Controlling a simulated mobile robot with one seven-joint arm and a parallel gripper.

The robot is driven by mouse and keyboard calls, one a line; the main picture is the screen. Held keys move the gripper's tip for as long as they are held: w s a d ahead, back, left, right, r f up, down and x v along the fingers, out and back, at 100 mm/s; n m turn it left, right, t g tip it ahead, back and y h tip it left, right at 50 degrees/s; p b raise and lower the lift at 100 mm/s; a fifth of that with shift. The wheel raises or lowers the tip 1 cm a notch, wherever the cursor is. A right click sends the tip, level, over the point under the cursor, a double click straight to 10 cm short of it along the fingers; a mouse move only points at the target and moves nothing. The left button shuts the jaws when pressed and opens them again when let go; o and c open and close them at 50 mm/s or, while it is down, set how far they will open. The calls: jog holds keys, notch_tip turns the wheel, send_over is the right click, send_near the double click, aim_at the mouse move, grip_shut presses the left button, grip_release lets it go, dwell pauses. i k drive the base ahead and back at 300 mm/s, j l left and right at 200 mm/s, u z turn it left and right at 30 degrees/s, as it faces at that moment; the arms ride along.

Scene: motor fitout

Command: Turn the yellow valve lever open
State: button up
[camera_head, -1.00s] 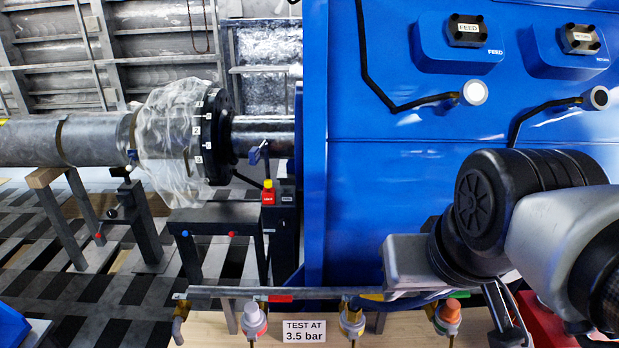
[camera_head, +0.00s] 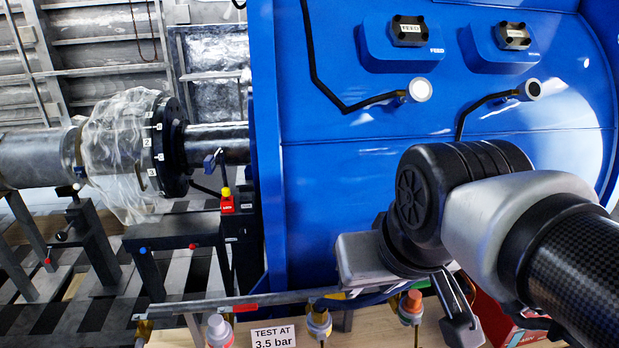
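A pipe manifold (camera_head: 190,308) runs along the bottom with several capped outlets. A red strip (camera_head: 246,308) lies along the pipe farther left. My gripper (camera_head: 462,325) points down at the lower right, with dark fingers in front of the manifold's right part. I cannot tell whether the fingers are apart or whether they touch anything.
A sign reading "TEST AT 3.5 bar" (camera_head: 273,338) stands before the manifold. A large blue housing (camera_head: 330,180) rises behind it. A red box (camera_head: 505,325) stands at the lower right. A wrapped shaft coupling (camera_head: 120,150) is at the left.

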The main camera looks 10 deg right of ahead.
aim_at(339, 297)
jog(key=k+l, duration=0.2)
jog(key=l, duration=0.15)
jog(key=k+l, duration=0.25)
jog(key=l+u, duration=0.35)
jog(key=i+j+u, duration=0.15)
jog(key=i, duration=0.35)
jog(key=k+l+u, duration=0.25)
jog(key=l, duration=0.15)
jog(key=k+l+u, duration=0.25)
jog(key=l, duration=0.15)
jog(key=i, duration=0.1)
